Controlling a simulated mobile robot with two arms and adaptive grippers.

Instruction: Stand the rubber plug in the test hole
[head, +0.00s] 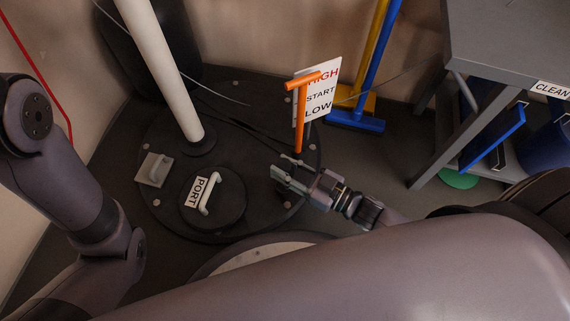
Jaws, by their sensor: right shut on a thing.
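My right gripper (282,170) reaches in from the right over the right part of the round black plate (165,215). It is shut on a small dark thing, which I take to be the rubber plug (282,188). The plug hardly stands out from the black plate, and its tilt and whether it touches the plate cannot be told. The test hole cannot be made out; it may be hidden below the gripper. My left arm shows at the left, but its gripper is out of view.
An orange lever (299,120) stands just behind the gripper, before a HIGH/START/LOW sign (321,92). A PORT cover with a white handle (205,194), a grey block (154,169) and a white pipe (165,70) are to the left. A grey table (510,45) stands right.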

